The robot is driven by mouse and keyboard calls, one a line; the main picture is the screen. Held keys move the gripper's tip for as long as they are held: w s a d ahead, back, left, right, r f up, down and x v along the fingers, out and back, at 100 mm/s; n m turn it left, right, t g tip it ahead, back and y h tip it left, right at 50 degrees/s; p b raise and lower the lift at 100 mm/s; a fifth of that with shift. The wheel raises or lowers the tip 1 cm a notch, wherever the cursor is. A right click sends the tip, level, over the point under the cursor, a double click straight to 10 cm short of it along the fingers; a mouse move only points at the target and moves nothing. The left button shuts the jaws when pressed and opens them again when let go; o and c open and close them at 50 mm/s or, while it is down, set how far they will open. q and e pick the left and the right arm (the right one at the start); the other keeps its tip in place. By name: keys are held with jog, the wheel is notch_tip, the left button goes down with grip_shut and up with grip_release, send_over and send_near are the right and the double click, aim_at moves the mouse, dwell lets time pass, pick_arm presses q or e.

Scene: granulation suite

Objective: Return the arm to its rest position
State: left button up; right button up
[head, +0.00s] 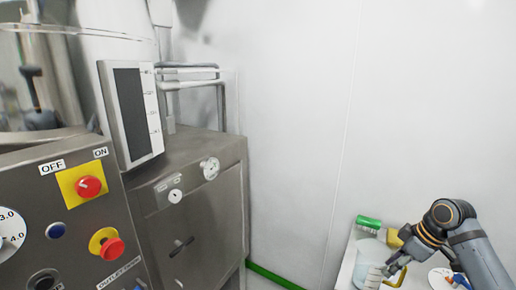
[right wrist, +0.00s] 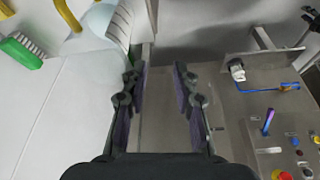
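My right arm (head: 447,228) comes in at the lower right of the head view, bent at a dark joint with an orange ring. My right gripper (head: 396,268) points down and left, in front of a pale translucent container on the white table. In the right wrist view the right gripper (right wrist: 159,82) is open, its two dark fingers apart with nothing between them. Grey metal surface shows beyond the fingers. My left arm and gripper are in neither view.
A white table (head: 345,272) at lower right bears a green brush (head: 369,222) and a pale container (right wrist: 92,22) with a yellow handle. A steel machine (head: 200,215) with a red knob (head: 90,187) and a red button (head: 112,249) fills the left. Bare wall lies between.

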jog(key=s+a+f+m+h, duration=0.1)
jog(key=s+a+f+m, duration=0.1)
jog(key=s+a+f, duration=0.5)
jog(key=s+a+f+m+h, duration=0.1)
jog(key=s+a+f+m, duration=0.1)
jog(key=s+a+f, duration=0.6)
jog(key=s+d+f+m+h, duration=0.1)
jog(key=s+d+m+h, duration=0.1)
jog(key=s+m, duration=0.3)
jog(key=s+d+f, duration=0.2)
jog(key=f, duration=1.2)
jog(key=s+d+f, duration=0.1)
jog(key=s+f, duration=0.1)
jog(key=f, duration=1.1)
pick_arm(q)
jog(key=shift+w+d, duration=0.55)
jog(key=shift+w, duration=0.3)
pick_arm(e)
jog(key=s+d+f+g, duration=0.1)
jog(key=s+f, duration=1.5)
jog(key=s, duration=0.2)
jog(key=shift+s+d+g, duration=0.25)
jog(key=shift+s+g, duration=0.05)
jog(key=shift+s, duration=0.05)
